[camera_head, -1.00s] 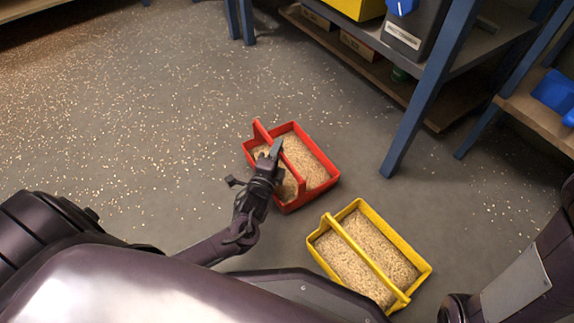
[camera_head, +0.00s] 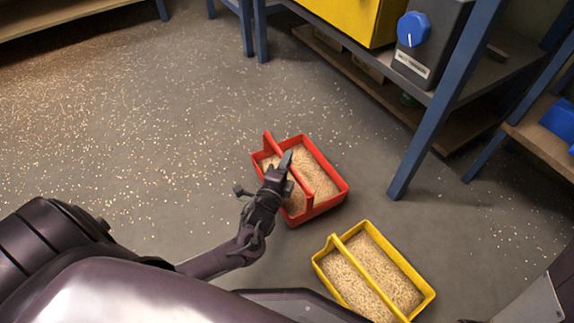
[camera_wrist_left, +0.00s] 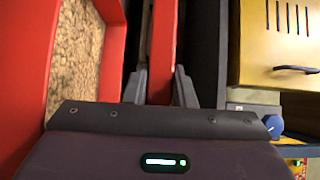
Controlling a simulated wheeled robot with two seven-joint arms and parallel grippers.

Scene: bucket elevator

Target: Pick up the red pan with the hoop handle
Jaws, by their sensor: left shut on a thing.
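The red pan (camera_head: 335,197) is a shallow tray of tan granules with a red hoop handle (camera_head: 309,188) across its middle. My left gripper (camera_head: 285,163) is shut on the hoop handle. In the left wrist view, the handle (camera_wrist_left: 163,45) runs between the two fingers (camera_wrist_left: 161,87), with the pan's red wall (camera_wrist_left: 22,75) and granules to the left. I cannot tell whether the pan touches the floor or hangs just above it. My right gripper is not in view; only part of my right arm shows at lower right.
A yellow pan (camera_head: 427,296) of granules with its own hoop handle stands close by, nearer me. A blue-legged bench (camera_head: 440,110) with a blue-knobbed box (camera_head: 428,45) is at upper right. Spilled granules cover the floor at left.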

